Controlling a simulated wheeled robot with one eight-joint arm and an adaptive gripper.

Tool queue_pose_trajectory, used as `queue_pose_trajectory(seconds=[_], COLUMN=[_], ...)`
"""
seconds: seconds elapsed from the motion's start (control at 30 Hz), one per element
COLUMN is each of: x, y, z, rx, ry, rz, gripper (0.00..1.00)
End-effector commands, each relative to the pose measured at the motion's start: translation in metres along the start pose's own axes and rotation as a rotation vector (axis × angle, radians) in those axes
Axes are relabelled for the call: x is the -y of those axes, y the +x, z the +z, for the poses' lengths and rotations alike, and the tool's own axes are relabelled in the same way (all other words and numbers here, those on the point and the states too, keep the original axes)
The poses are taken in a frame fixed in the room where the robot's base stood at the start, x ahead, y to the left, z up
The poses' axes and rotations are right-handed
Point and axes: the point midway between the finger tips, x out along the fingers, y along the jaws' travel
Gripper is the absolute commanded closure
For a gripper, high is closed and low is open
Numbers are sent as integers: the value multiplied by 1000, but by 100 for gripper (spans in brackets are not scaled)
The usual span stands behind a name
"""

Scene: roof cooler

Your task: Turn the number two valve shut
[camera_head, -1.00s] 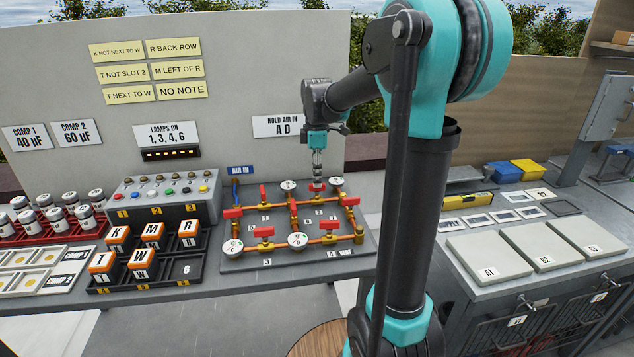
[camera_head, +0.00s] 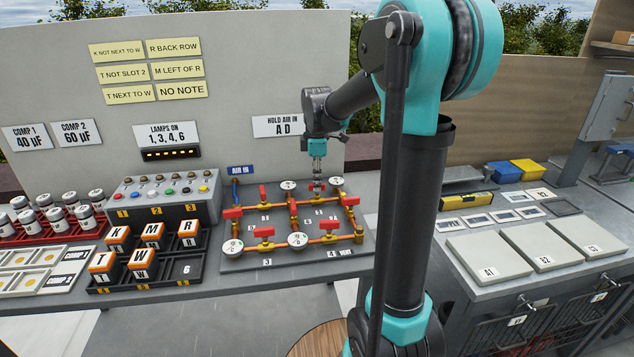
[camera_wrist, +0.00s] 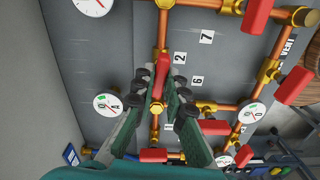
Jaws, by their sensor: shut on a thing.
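The number two valve's red handle (camera_wrist: 161,76) lies between my gripper's fingers (camera_wrist: 162,82) in the wrist view, left of the "2" label (camera_wrist: 180,57). My gripper is shut on this handle, which lies roughly along the copper pipe (camera_wrist: 163,35) there. In the head view my gripper (camera_head: 317,181) reaches down to the back of the valve board (camera_head: 290,257), and its fingers hide most of the handle.
Other red-handled valves (camera_head: 264,231) and white dial gauges (camera_head: 298,241) stand close around on the board. A lettered block rack (camera_head: 196,275) and a lamp box (camera_head: 165,200) are to the left. A "HOLD AIR IN A D" sign (camera_head: 279,126) hangs behind.

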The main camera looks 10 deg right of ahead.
Motion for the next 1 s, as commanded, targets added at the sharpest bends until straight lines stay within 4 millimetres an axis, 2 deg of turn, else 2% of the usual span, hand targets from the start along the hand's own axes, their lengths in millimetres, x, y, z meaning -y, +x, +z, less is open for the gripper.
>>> queue_pose_trajectory(seconds=[0.27,0.47,1.0], x=[0,0,0], y=[0,0,0], z=[0,0,0], rx=[0,0,0], ry=[42,152,650], rz=[0,0,0], gripper=[100,100,100])
